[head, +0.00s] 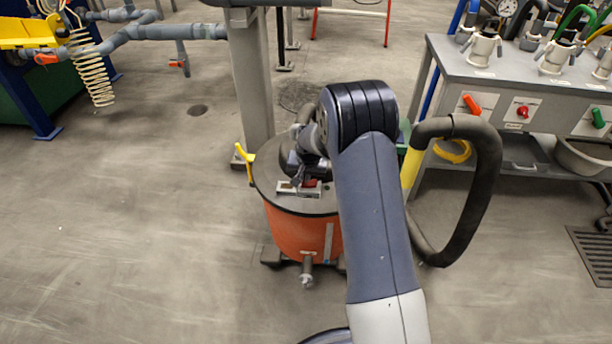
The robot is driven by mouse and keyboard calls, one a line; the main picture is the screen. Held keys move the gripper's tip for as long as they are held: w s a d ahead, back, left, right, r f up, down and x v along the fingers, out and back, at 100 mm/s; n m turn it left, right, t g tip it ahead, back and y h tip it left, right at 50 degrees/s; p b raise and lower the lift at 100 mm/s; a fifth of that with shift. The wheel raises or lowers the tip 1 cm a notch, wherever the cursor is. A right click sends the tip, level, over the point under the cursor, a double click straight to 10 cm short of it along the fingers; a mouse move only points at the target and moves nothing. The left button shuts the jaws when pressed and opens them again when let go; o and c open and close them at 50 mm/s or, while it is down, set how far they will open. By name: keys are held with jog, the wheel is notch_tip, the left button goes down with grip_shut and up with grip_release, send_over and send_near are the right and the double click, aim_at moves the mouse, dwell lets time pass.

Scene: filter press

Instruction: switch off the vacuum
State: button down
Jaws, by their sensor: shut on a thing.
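The vacuum (292,234) is an orange drum with a grey lid, standing on the floor left of my arm. A small light-framed switch plate (286,187) sits on its lid, with a bit of red (311,183) showing at its right. My gripper (303,181) points down at this plate and is shut on the switch there. The fingertips are small and dark in the head view, and my wrist and forearm hide part of the lid. The switch's position cannot be made out.
A thick dark hose (484,190) loops to the right of my arm. A grey bench (450,65) with gauges and red and green handles stands at the right. A grey post (250,80) rises behind the vacuum. The floor (120,230) at left is clear.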

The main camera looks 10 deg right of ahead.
aim_at(308, 184)
jog(key=shift+s+f, duration=0.25)
jog(key=shift+f, duration=0.2)
jog(key=shift+s+d, duration=0.25)
jog(key=shift+d, duration=0.2)
jog(key=shift+d+r, duration=0.1)
jog(key=shift+r, duration=0.05)
jog(key=r+p, duration=0.2)
jog(key=r, duration=0.2)
jog(key=shift+w+r+p, duration=0.2)
jog(key=shift+p, duration=0.15)
jog(key=s+a+r+p, duration=0.1)
jog(key=a+r, duration=0.2)
jog(key=r, duration=0.6)
jog(key=shift+s+a+r+p, duration=0.2)
jog(key=shift+s+a+p, duration=0.05)
jog(key=shift+s+p, duration=0.15)
jog(key=d+f+b, duration=0.1)
jog(key=f, duration=0.3)
jog(key=w+d+f+b, duration=0.1)
jog(key=f, duration=0.3)
jog(key=w+d+f+b, duration=0.1)
jog(key=f+b, duration=0.1)
jog(key=f, duration=0.2)
jog(key=shift+d+f, duration=0.2)
jog(key=shift+f, duration=0.05)
jog(key=shift+s+d+f, duration=0.1)
jog(key=shift+d+f, duration=0.05)
jog(key=shift+f, duration=0.35)
